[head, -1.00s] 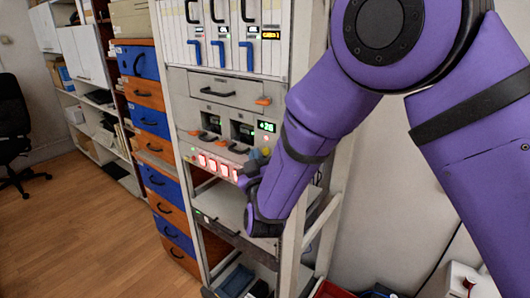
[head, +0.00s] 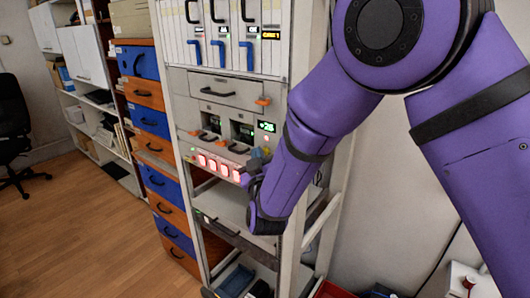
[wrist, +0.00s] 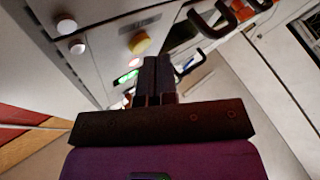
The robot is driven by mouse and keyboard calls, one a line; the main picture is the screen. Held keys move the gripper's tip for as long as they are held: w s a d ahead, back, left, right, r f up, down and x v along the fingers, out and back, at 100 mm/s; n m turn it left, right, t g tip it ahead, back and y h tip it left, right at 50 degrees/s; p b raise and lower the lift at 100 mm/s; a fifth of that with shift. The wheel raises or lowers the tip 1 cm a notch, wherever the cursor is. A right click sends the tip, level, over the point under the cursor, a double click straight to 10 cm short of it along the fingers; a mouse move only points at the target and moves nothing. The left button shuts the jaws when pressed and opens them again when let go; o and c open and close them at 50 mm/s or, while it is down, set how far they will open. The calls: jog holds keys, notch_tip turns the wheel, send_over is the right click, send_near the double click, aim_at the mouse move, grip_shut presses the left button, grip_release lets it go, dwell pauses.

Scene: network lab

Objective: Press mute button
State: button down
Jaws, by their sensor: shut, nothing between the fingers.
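My gripper (head: 250,182) is shut and empty, close to the front of the rack at the right end of a row of lit red-and-white buttons (head: 212,164). In the wrist view its closed fingers (wrist: 155,76) point at the rack's front panel. Near the fingertips are a round yellow button (wrist: 139,42) and a green-lit element (wrist: 127,77). Two white round knobs (wrist: 72,36) are further left. I cannot read which control is the mute button, and I cannot tell whether the fingers touch anything.
A green display (head: 266,126) and dark handles (head: 210,137) are above the buttons. An open shelf (head: 222,204) is below them. Blue and orange drawers (head: 155,150) stand left of the rack. The wooden floor (head: 80,230) at left is clear.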

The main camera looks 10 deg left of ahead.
jog(key=shift+w+d, duration=0.15)
jog(key=shift+w, duration=0.2)
dwell(0.6)
jog(key=shift+s, duration=0.1)
jog(key=shift+s+a, duration=0.25)
jog(key=shift+s, duration=0.35)
jog(key=shift+s+a, duration=0.35)
jog(key=shift+s, duration=0.45)
jog(key=shift+s+a, duration=0.3)
jog(key=shift+s, duration=0.45)
jog(key=shift+s+a, duration=0.35)
jog(key=shift+s, duration=0.45)
